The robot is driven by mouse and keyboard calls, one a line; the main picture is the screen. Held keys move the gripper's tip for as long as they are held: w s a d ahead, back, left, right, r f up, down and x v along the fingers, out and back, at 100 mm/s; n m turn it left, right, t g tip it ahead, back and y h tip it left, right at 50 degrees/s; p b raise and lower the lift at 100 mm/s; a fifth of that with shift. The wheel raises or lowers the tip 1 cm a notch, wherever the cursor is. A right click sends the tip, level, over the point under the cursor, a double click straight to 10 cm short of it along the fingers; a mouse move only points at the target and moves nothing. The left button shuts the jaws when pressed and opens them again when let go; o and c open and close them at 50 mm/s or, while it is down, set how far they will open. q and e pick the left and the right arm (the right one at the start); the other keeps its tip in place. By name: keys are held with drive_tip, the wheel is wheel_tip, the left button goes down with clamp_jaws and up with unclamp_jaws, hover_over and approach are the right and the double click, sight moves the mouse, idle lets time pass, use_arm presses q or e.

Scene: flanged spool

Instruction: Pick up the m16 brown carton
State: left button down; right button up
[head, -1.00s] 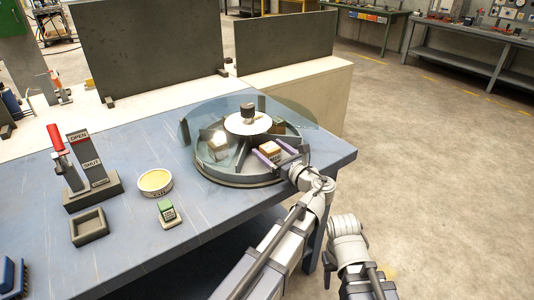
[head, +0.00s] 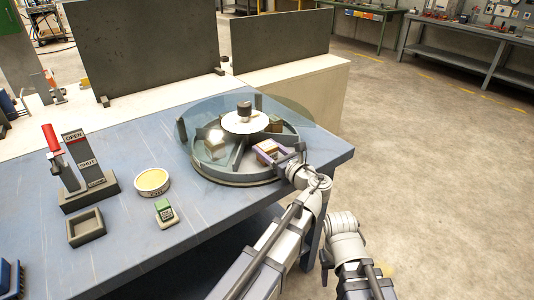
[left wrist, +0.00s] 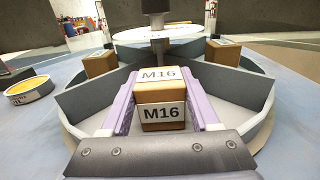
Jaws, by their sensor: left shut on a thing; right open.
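The M16 brown carton (left wrist: 161,96) stands in a front compartment of the round grey divided tray (head: 237,181). It has white M16 labels on its top and front. My left gripper (left wrist: 161,98) has purple fingers on both sides of the carton and is shut on it. In the head view the left gripper (head: 277,155) reaches in over the tray's right front rim, and the carton shows only partly between the fingers. The carton seems still down inside the compartment. My right arm shows at the lower right of the head view, but its fingers are not visible.
A clear cover (head: 289,108) and a white disc with a dark knob (head: 244,108) sit over the tray. Other brown cartons (left wrist: 100,63) (left wrist: 222,53) stand in neighbouring compartments. Left are a round tin (head: 152,182), a green-topped block (head: 165,212) and a red-handled lever (head: 51,140).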

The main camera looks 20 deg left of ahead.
sight(267, 145)
use_arm(q)
drive_tip(key=shift+r, duration=0.15)
wheel_tip(267, 145, up, 10)
drive_tip(key=p, duration=1)
